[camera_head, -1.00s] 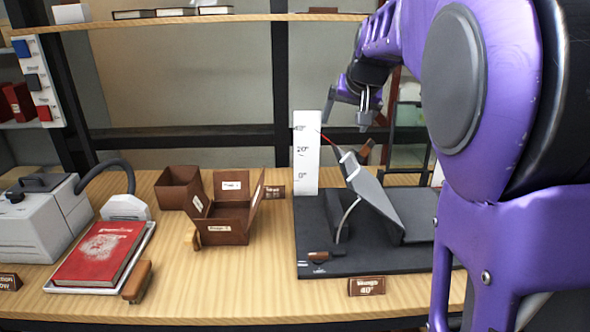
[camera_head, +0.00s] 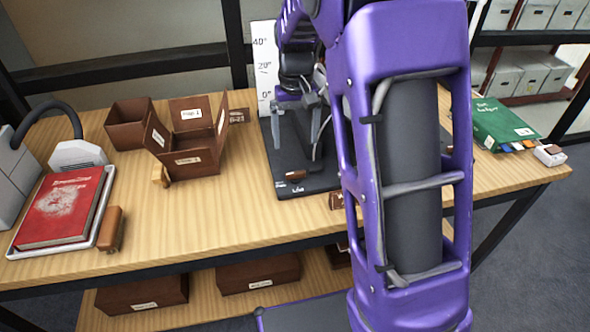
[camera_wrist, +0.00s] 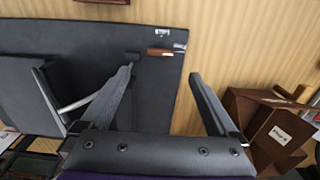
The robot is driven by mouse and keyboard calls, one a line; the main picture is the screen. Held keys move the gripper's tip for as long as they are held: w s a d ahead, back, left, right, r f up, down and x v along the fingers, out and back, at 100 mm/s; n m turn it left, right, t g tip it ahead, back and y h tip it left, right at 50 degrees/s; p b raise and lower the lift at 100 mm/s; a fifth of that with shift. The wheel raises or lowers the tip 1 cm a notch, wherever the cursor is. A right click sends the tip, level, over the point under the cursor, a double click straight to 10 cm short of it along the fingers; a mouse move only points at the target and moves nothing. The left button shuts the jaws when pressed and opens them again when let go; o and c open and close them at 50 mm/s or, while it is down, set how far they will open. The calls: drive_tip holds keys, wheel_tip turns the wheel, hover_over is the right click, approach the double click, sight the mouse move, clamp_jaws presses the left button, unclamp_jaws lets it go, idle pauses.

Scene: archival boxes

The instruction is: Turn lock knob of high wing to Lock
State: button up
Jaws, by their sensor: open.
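The black cradle base (camera_head: 262,160) stands on the table; my arm hides its right part and most of the wing. The knob, a small brown lever (camera_head: 295,175), lies near the base's front left corner beside a small white label, "Lock" as far as I can read. In the wrist view the brown lever (camera_wrist: 160,53) with a metal tip shows between and beyond my fingers, its label beside it. A grey wing or support part (camera_wrist: 28,95) is at the left there. My gripper (camera_head: 296,142) is open and empty above the base, behind the lever; it also shows in the wrist view (camera_wrist: 162,75).
A white angle scale (camera_head: 264,65) stands at the base's back left. An open brown box (camera_head: 190,163) is left of the base; its side shows close to my right finger in the wrist view (camera_wrist: 262,125). A red book (camera_head: 60,208) lies further left.

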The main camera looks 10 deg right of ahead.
sight(295, 173)
wheel_tip(295, 173, down, 11)
drive_tip(key=shift+r+b, duration=0.2)
drive_tip(key=shift+b, duration=0.55)
drive_tip(key=c, duration=1.4)
